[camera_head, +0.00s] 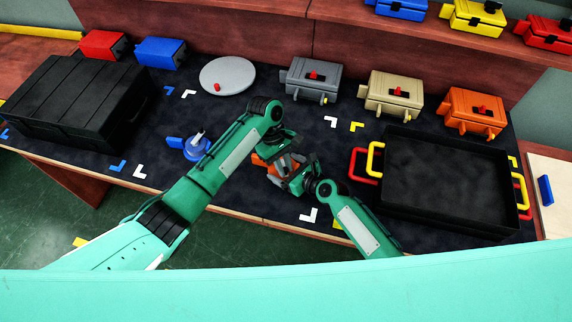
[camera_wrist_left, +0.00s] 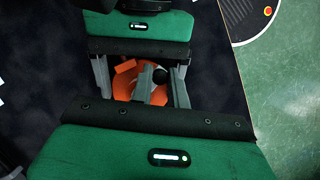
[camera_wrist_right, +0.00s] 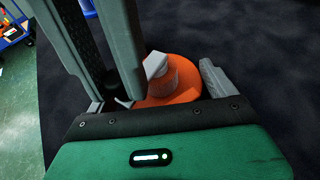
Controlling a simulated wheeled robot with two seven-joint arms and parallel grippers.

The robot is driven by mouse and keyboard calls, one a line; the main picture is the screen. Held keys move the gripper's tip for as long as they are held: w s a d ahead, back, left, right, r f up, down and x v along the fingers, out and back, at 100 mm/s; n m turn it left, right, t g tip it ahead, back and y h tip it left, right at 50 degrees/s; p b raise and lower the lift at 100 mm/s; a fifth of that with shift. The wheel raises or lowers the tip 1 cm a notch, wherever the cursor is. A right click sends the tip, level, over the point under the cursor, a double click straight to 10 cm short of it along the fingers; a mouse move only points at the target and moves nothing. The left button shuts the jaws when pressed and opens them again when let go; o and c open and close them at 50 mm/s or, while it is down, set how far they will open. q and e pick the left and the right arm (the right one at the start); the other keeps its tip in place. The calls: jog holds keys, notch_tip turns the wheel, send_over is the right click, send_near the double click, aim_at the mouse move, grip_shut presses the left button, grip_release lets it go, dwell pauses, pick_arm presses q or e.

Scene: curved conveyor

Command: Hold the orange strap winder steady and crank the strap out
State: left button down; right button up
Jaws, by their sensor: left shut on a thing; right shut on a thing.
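The orange strap winder (camera_head: 273,180) is at the front middle of the dark table mat, mostly hidden by my two grippers. My left gripper (camera_head: 284,158) is shut on it from the upper left. My right gripper (camera_head: 297,175) is shut on it from the right, close beside the left. In the left wrist view, the winder's orange body (camera_wrist_left: 122,84) shows between grey fingers, with a grey bar and a dark round knob (camera_wrist_left: 160,75) over it. In the right wrist view, the round orange body (camera_wrist_right: 188,85) carries a grey hub (camera_wrist_right: 158,68). Which part each gripper pinches is unclear. No pulled-out strap is visible.
A blue winder-like object (camera_head: 196,148) stands left of my left forearm. A black open tray (camera_head: 445,222) with red and yellow handles lies at right, a black case (camera_head: 75,100) at left. A grey disc (camera_head: 228,75) and grey, tan and orange boxes (camera_head: 474,113) line the back.

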pick_arm(q)
jog(key=shift+a+m+y, duration=0.2)
jog(key=shift+m, duration=0.45)
jog(key=shift+a+m+y, duration=0.2)
jog(key=shift+m, duration=0.45)
pick_arm(e)
jog(key=shift+s+d+f, duration=0.1)
jog(key=shift+f, duration=0.15)
pick_arm(q)
jog(key=c, duration=1.3)
grip_release()
jog(key=shift+c, duration=0.2)
jog(key=shift+r, duration=0.1)
jog(key=v, duration=1.2)
jog(key=shift+w, duration=0.25)
jog(key=shift+a, duration=0.1)
pick_arm(e)
jog(key=o, duration=1.1)
